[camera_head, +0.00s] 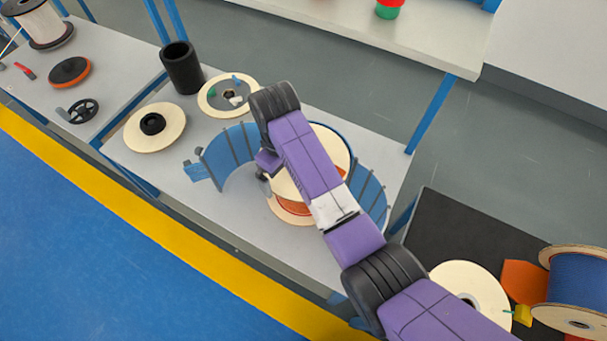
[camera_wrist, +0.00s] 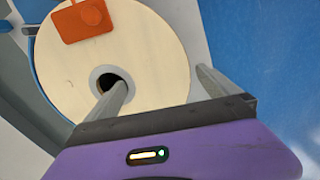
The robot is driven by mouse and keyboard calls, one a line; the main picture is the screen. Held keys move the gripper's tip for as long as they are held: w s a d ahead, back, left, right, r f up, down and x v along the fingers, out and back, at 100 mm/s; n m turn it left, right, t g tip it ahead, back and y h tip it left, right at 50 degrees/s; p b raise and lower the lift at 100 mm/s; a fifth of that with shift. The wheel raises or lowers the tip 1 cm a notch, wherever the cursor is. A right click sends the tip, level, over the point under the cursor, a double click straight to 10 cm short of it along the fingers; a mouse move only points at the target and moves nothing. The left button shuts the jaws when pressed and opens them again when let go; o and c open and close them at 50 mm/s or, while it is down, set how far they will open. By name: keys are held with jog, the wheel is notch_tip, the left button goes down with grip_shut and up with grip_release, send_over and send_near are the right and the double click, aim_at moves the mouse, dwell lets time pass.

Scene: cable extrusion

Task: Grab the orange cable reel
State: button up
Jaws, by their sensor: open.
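The orange cable reel (camera_head: 292,206) stands on the grey table, with a pale round top flange and orange cable below it. My arm covers much of it in the head view. In the wrist view, its pale flange (camera_wrist: 150,55) fills the upper left, with a dark centre hole and an orange tag (camera_wrist: 82,20) on it. My gripper (camera_wrist: 162,77) is open and empty over the flange's near edge. One finger lines up with the centre hole; the other is just outside the rim on the right. Whether either finger touches or enters the reel cannot be told.
A blue curved guard (camera_head: 232,150) stands around part of the reel. Pale discs (camera_head: 155,128) and a black cylinder (camera_head: 182,68) are at the table's left. A blue cable reel (camera_head: 578,290) lies at lower right. Blue floor is open in front.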

aim_at(285, 178)
jog(key=shift+d+f, duration=0.2)
jog(key=shift+f, duration=2.05)
jog(key=c, duration=1.8)
jog(key=shift+r+p, duration=0.1)
jog(key=shift+p, duration=0.2)
jog(key=shift+r, duration=0.1)
